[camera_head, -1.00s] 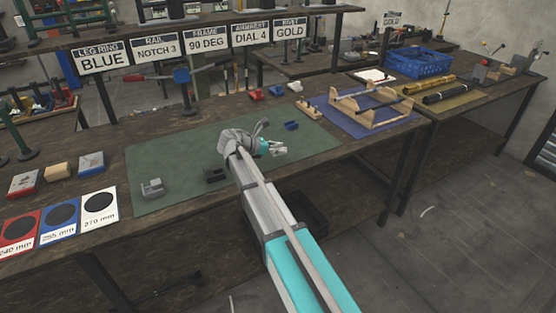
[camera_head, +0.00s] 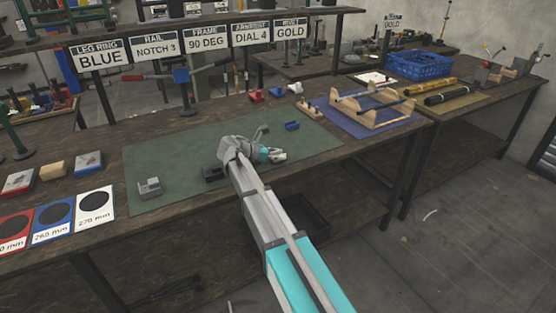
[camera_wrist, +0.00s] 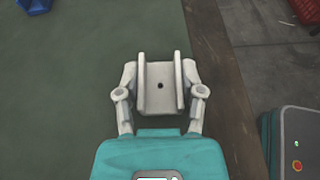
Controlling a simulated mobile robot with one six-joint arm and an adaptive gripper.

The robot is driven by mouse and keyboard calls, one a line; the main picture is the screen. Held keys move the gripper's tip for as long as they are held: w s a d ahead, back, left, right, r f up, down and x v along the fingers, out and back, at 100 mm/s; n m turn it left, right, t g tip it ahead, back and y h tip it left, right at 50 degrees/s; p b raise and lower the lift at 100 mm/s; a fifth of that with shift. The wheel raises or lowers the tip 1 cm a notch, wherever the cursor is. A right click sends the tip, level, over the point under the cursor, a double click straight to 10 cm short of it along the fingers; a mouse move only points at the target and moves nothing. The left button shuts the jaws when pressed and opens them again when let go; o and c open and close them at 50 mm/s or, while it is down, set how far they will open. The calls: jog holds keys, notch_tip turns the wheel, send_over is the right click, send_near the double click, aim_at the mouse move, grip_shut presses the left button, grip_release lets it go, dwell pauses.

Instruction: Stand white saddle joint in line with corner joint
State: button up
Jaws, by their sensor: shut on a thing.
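In the head view my gripper (camera_head: 277,155) is over the right front part of the green mat, and the joint is small there. A light grey stepped fitting (camera_head: 149,188) stands at the mat's left, and a dark fitting (camera_head: 212,174) sits beside my arm, partly hidden. I cannot tell which of these is the corner joint.
The green mat (camera_head: 180,155) has free room in its middle and back. A wooden frame jig (camera_head: 362,116) stands on a blue mat to the right. Red parts (camera_head: 256,96) lie behind. Size cards (camera_head: 96,208) lie at left. The bench's front edge runs close to my gripper.

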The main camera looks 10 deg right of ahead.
jog(key=shift+f, duration=0.15)
jog(key=shift+f, duration=0.15)
jog(key=o, duration=0.9)
jog(key=shift+o, duration=0.2)
jog(key=shift+r, duration=0.25)
jog(key=p+v, duration=0.4)
jog(key=v, duration=0.8)
jog(key=shift+f+p, duration=0.1)
jog(key=shift+p, duration=0.2)
jog(key=shift+s, duration=0.15)
